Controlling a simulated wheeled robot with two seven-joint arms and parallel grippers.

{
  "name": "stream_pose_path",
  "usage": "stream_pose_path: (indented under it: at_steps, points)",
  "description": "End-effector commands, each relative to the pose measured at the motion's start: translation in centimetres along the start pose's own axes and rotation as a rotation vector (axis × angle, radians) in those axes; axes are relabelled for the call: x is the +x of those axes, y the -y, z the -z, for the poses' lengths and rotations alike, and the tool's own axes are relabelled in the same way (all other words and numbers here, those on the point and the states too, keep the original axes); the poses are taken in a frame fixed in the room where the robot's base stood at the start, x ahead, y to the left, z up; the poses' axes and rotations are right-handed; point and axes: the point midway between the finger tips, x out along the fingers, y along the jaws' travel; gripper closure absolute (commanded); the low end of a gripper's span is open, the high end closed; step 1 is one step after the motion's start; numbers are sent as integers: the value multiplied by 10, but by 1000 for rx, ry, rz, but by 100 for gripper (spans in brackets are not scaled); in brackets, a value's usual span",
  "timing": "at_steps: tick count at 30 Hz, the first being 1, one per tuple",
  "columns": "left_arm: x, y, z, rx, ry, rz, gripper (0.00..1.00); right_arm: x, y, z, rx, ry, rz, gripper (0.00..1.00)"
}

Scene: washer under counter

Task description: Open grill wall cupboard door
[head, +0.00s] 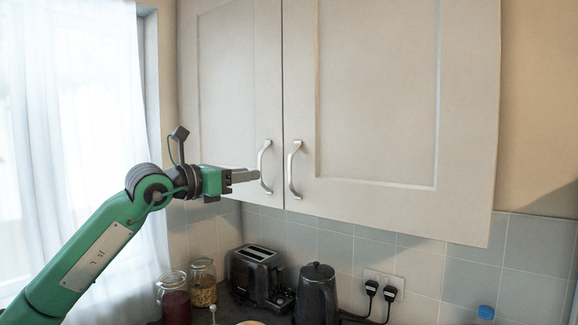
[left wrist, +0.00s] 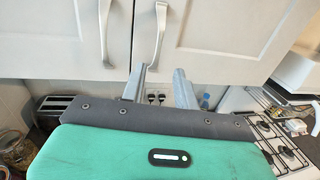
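The wall cupboard has two pale panelled doors, a left door (head: 232,80) and a right door (head: 375,90), and both look shut. Each has a silver bow handle beside the middle seam: the left handle (head: 264,168) and the right handle (head: 292,170). Both handles also show in the left wrist view, left (left wrist: 105,35) and right (left wrist: 158,38). My left gripper (head: 254,175) points at the handles from the left, low on the doors. In the left wrist view its fingers (left wrist: 160,86) are apart and empty, just below the right handle. My right gripper is not in view.
Below the cupboard stand a toaster (head: 258,275), a dark kettle (head: 316,295) and glass jars (head: 203,283). Plugs (head: 380,290) sit in a wall socket. A curtained window (head: 75,110) is at left. A gas hob (left wrist: 280,135) shows right in the left wrist view.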

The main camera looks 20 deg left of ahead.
Motion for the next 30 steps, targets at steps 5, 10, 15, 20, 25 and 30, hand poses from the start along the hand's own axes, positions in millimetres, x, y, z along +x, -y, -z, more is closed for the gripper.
stream_pose_path:
  at_steps: [5, 10, 15, 20, 25, 30]
  points:
    - [40, 1, -6, -3, 0, 4, 69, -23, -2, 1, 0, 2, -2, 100]
    - [75, 1, -6, -3, 1, 4, 69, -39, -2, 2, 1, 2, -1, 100]
    - [99, 2, -4, -2, 2, 4, 69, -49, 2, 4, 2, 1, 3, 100]
    - [110, 2, -2, -1, 3, 3, 69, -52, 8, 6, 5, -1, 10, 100]
    - [113, 2, -1, -1, 2, 3, 69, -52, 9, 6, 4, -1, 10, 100]
    - [112, 2, -1, -1, 2, 3, 75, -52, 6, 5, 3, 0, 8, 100]
